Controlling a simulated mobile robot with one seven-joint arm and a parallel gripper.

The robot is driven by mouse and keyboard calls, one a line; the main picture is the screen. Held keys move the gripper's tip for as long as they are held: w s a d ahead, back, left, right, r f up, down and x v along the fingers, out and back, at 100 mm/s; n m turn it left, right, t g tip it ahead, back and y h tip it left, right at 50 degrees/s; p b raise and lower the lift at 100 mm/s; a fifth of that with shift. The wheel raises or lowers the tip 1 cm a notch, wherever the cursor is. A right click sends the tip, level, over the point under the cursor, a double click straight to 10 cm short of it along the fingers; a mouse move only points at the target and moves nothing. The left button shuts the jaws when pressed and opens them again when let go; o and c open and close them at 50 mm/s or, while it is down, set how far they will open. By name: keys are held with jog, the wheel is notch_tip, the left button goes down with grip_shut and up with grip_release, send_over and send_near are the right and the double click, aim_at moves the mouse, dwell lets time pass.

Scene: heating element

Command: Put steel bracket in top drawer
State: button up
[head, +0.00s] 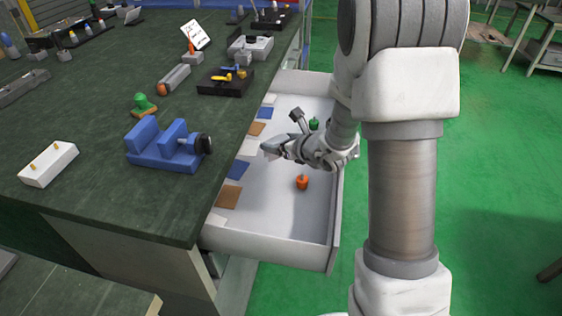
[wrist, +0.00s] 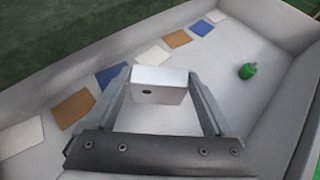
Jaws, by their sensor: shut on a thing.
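The steel bracket (wrist: 160,84) is a pale grey metal piece with a small dark hole in its near face. My gripper (wrist: 160,76) is shut on it, with one finger at each side, in the wrist view. In the head view my gripper (head: 274,149) is over the open drawer, near its table side; the bracket is hard to make out there. The drawer (head: 268,246) is white and pulled out from under the dark green worktop. The wrist view shows its light floor and walls (wrist: 285,112) around and beyond the bracket. I cannot tell the bracket's exact height.
An orange-topped item (head: 302,183) and a green item (head: 314,124) are in the drawer. Coloured cards (head: 228,195) line its table side. On the worktop are a blue vise (head: 160,150), a white block (head: 48,164) and a black tray (head: 226,80). The drawer's middle floor has free room.

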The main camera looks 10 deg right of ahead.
jog(key=shift+f+b, duration=0.95)
jog(key=shift+f, duration=2.25)
jog(key=shift+f+b, duration=0.2)
jog(key=shift+b, duration=0.1)
jog(key=o, duration=1.4)
